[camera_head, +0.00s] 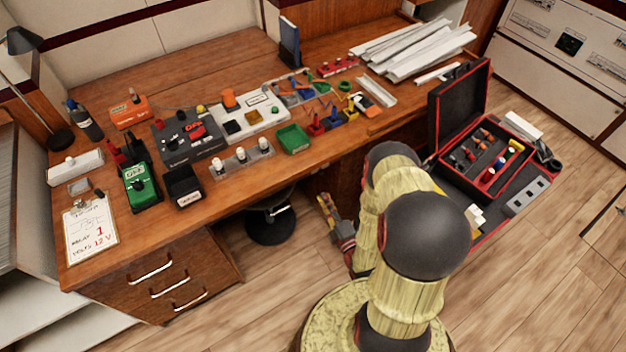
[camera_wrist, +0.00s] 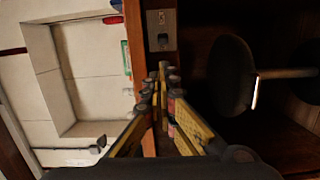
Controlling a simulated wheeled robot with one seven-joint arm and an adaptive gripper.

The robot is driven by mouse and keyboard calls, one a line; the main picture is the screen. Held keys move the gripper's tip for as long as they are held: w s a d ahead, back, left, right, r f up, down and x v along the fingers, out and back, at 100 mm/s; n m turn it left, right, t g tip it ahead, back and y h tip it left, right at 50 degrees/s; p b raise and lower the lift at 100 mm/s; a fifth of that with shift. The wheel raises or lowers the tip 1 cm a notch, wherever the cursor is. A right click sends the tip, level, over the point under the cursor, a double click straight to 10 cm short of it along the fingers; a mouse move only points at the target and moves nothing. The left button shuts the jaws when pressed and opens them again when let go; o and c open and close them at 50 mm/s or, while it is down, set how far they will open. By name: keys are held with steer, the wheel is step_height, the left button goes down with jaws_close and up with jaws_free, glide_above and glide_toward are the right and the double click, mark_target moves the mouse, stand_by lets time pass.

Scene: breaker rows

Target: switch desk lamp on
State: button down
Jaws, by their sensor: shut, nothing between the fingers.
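The desk lamp (camera_head: 22,42) stands at the far left end of the desk in the head view, with a dark shade, thin stem and round base. I cannot tell if it is lit. My gripper (camera_head: 326,206) is beside the desk's front edge, right of the stool and far from the lamp. In the wrist view my gripper (camera_wrist: 162,76) is shut and empty.
The wooden desk (camera_head: 215,60) holds a green box (camera_head: 140,186), a grey box (camera_head: 187,138), a clipboard (camera_head: 90,228) and several small parts. A black stool (camera_head: 272,226) stands under the front edge. An open toolbox (camera_head: 480,155) is at the right. Floor at the front left is clear.

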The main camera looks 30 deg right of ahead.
mark_target(321, 172)
stand_by(0.4)
steer(key=w+d+b, duration=0.1)
steer(key=w+b, duration=0.1)
steer(key=w, duration=0.8)
steer(key=shift+b, duration=0.3)
steer(key=shift+s+d, duration=0.1)
